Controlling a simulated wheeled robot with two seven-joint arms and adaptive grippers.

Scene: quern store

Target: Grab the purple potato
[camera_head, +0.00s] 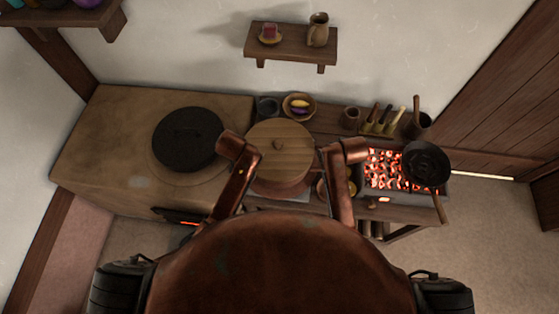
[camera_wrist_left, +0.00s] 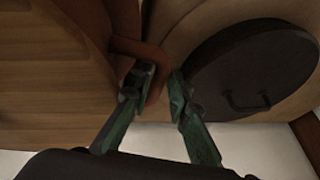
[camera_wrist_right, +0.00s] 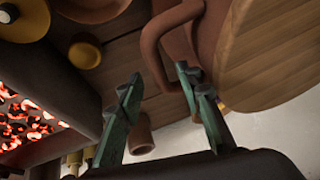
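The purple potato (camera_head: 301,111) lies in a small wooden bowl (camera_head: 286,102) at the back of the counter, just in front of a yellow item (camera_head: 300,103). A round pot with a wooden lid (camera_head: 279,150) stands between my two arms, in front of the bowl. My left gripper (camera_wrist_left: 162,75) is open, with a reddish pot handle (camera_wrist_left: 153,52) between its fingers. My right gripper (camera_wrist_right: 158,75) is open near the opposite handle (camera_wrist_right: 152,45), with one finger close to it. Both grippers' fingers are hidden in the head view.
Glowing coals (camera_head: 383,170) and a black pan (camera_head: 427,163) are to the right. A dark round lid (camera_head: 187,139) sits on the stove at left. A utensil rack (camera_head: 380,125) and cups stand at the back right. A wall shelf (camera_head: 290,42) is above the bowl.

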